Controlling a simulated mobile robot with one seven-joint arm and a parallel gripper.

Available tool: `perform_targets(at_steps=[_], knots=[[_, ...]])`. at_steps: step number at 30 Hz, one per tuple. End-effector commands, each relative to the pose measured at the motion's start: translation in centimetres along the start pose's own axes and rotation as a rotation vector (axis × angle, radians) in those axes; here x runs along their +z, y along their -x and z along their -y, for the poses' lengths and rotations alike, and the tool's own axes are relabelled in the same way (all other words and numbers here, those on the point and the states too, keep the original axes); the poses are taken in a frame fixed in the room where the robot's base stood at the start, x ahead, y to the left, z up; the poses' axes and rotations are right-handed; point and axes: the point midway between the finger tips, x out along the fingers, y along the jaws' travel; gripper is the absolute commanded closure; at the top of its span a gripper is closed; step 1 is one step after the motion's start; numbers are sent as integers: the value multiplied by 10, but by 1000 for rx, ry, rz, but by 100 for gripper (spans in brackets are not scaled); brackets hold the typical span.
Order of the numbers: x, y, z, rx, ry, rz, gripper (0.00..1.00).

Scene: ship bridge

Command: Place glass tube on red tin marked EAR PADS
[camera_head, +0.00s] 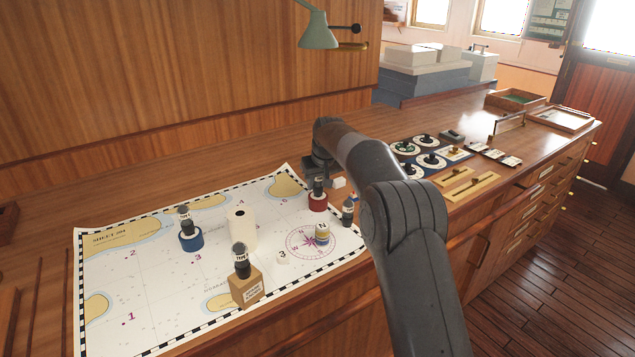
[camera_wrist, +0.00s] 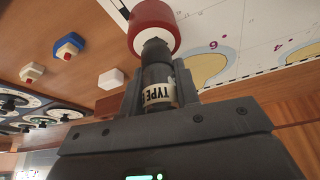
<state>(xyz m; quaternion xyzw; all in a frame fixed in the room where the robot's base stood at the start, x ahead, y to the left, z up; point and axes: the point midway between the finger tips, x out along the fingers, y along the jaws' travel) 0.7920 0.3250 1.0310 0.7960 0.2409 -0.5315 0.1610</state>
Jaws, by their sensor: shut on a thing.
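My gripper (camera_head: 318,172) is shut on a dark tube (camera_head: 319,187) with a pale label, which reads "TYPE" in the wrist view (camera_wrist: 158,74). The tube is upright on top of a round red tin (camera_head: 318,202) at the chart's far right side. In the wrist view, the tube's end meets the middle of the red tin (camera_wrist: 153,22) with its white face; I cannot tell whether its full weight rests there. The marking on the tin cannot be read.
Similar dark tubes stand on a blue tin (camera_head: 191,241), on a wooden block (camera_head: 246,291) and at the chart's right edge (camera_head: 348,211).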

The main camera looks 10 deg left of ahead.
Motion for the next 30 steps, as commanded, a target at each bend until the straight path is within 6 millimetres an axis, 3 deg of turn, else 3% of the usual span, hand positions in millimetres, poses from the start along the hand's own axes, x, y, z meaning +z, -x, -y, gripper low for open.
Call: perform_targets(at_steps=[4, 5, 12, 22, 30], knots=[[1, -3, 0, 0, 0, 1, 93], [1, -3, 0, 0, 0, 1, 69], [1, -2, 0, 0, 0, 1, 50], [-1, 3, 0, 0, 0, -2, 49], [-1, 52, 0, 1, 0, -3, 49]])
